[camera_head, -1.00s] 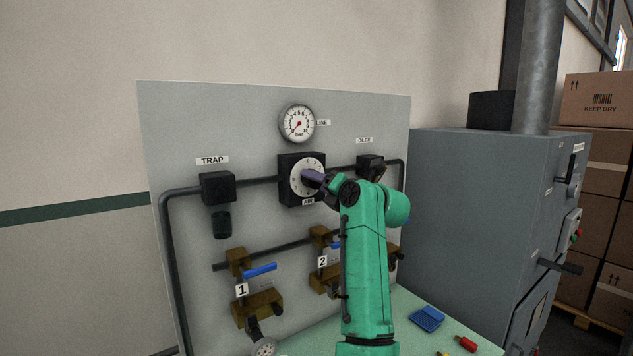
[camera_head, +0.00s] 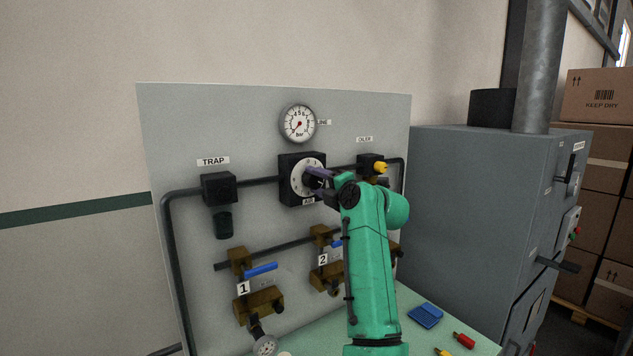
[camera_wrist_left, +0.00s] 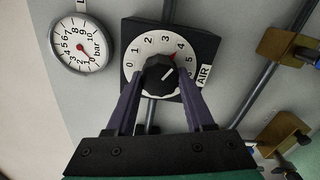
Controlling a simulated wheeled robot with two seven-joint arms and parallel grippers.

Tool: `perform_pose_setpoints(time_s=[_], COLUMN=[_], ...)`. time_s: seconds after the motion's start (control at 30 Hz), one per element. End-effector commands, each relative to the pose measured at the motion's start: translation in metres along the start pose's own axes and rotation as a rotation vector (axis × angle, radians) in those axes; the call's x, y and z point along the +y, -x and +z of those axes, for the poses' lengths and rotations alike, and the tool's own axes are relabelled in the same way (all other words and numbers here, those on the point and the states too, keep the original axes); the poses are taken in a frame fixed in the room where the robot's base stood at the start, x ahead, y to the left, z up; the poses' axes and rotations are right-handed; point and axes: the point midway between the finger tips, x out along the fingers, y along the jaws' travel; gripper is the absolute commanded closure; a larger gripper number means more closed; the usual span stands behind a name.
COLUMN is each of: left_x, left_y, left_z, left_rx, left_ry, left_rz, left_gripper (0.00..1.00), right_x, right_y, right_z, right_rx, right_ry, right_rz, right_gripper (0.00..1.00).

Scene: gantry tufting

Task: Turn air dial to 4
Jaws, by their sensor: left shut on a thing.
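The air dial (camera_head: 297,180) is a white numbered face on a black box on the grey panel. In the left wrist view the dial face (camera_wrist_left: 147,49) runs from 0 to 6 around a black knob (camera_wrist_left: 158,76). My right gripper is not in view.
A trap (camera_head: 218,188) hangs left of the dial, and an oiler with a yellow knob (camera_head: 381,168) sits right. Valves with blue handles (camera_head: 260,270) are below. A blue item (camera_head: 425,315) lies on the green table. A grey cabinet (camera_head: 470,210) stands at right.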

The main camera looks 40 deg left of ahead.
Motion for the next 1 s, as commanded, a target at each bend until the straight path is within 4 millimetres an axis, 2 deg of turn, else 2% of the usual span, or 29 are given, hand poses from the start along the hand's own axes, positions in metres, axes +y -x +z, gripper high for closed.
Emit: perform_pose_setpoints(time_s=[0.27,0.3,0.37,0.4,0.77,0.87,1.0], left_x=[0.002,0.002,0.002,0.002,-0.001,-0.004,-0.007], left_y=[0.000,0.000,0.000,0.000,0.005,0.018,0.052], left_z=[0.001,0.001,0.001,0.001,0.001,0.000,-0.001], left_rx=[-0.004,-0.004,-0.003,-0.003,-0.003,-0.004,-0.004], left_ry=[0.002,0.002,0.002,0.002,0.002,0.003,0.003], left_rz=[0.005,0.005,0.005,0.004,0.001,0.001,0.004], left_gripper=[1.00,0.43,0.20,0.17,0.17,0.17,0.17], right_x=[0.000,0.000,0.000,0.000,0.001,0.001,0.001], right_y=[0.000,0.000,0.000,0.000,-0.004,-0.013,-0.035], right_z=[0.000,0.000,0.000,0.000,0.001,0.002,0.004], right_rx=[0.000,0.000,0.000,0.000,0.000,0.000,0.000], right_ry=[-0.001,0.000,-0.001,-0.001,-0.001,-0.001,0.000], right_rz=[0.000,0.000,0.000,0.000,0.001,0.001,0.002], right_gripper=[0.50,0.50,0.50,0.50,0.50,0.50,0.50])
